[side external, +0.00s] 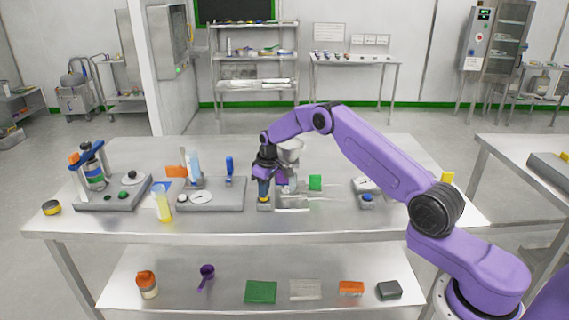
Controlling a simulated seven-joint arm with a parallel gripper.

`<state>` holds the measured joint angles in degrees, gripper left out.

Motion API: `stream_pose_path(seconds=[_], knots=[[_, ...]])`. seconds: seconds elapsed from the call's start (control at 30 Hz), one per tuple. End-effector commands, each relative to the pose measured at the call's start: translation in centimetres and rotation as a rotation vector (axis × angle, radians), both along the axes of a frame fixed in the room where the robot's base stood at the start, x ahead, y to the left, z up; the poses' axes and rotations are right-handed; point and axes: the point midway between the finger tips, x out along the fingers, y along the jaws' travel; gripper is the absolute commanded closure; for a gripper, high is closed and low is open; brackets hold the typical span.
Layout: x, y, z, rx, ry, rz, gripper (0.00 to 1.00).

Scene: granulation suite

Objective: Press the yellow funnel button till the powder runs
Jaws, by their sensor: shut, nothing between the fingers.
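The funnel (291,152), a pale grey cone, stands on a stand near the middle of the table, partly hidden behind my purple arm. My gripper (264,196) points down just in front and to the left of the funnel, shut and empty. A small yellow part (264,206) shows right under the fingertips, low on the front left of the stand; it looks like the button. I cannot tell whether the fingertips touch it. No running powder can be made out from this distance.
A grey device with a white dial (196,197) and a yellow-filled cylinder (163,203) stand to the left. The table's front strip (330,222) is clear.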

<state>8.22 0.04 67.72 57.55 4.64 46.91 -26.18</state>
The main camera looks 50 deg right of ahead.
Motion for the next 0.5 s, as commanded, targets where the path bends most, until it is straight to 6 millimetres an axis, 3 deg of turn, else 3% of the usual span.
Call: stream_pose_path(seconds=[0.2,0.5], knots=[[0.0,0.0,-0.1,0.000,-0.001,0.000,1.00],[0.0,0.0,2.4,-0.001,-0.001,0.000,1.00]])
